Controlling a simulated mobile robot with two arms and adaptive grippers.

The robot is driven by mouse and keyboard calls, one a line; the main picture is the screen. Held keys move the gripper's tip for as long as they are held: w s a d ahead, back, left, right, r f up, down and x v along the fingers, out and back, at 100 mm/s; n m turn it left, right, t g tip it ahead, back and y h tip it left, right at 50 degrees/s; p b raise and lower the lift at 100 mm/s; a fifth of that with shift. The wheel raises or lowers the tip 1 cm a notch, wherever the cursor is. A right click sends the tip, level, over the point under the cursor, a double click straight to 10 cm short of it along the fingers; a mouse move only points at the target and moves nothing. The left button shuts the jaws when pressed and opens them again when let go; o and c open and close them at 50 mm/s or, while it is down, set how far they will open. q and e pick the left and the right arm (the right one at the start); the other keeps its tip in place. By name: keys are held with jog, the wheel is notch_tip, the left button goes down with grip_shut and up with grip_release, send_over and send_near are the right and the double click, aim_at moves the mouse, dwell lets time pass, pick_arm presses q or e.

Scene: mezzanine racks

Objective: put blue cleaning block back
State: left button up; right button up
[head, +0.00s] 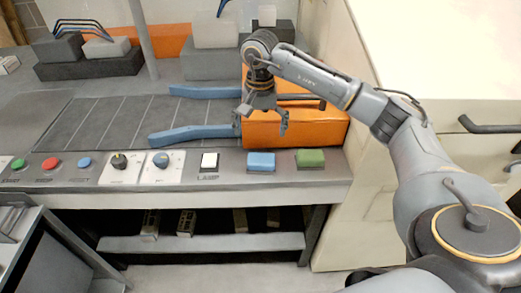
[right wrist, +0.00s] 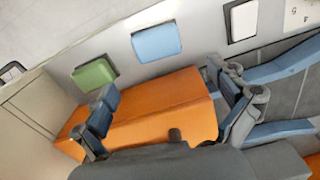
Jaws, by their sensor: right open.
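The blue block (head: 261,162) lies on the console's front ledge, between a white lamp switch and a green block (head: 310,158). The blue block also shows in the right wrist view (right wrist: 156,42), beyond the fingertips. My right gripper (head: 262,120) points down over the left part of the orange box (head: 312,130), behind the blue block. In the right wrist view my right gripper (right wrist: 165,108) has its fingers spread wide, with nothing between them but the orange box surface below. My left gripper is not in view.
The lamp switch (head: 209,162) and knobs (head: 161,160) line the ledge to the left. Blue rails (head: 185,134) border the grey slotted bed (head: 115,120). A cream cabinet (head: 440,50) stands at the right. A lower shelf (head: 200,243) is under the ledge.

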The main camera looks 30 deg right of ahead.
jog(key=shift+r, duration=1.6)
